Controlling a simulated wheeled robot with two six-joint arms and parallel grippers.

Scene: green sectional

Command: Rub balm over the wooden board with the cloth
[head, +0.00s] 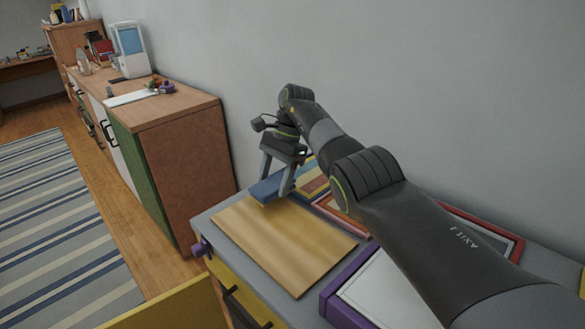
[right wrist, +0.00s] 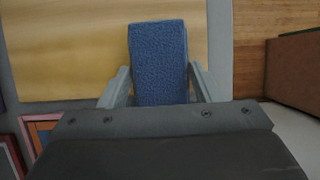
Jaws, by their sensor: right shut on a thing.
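The wooden board (head: 285,246) lies flat on the grey top of a low cabinet in the head view. It also fills much of the upper right wrist view (right wrist: 60,50), with streaky lighter and darker patches. My right gripper (head: 278,190) is over the board's far edge, shut on a folded blue cloth (head: 264,191). In the right wrist view the cloth (right wrist: 160,60) sits between the two fingers and reaches over the board. I cannot tell whether it presses on the board. My left gripper is not in view. No balm container is visible.
Picture frames, one purple-edged (head: 335,309) and one red-edged (head: 505,243), lie right of the board. A grey wall (head: 400,80) stands close behind. A wooden cabinet (head: 185,165) is at the left, with a striped rug (head: 60,220) on the floor.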

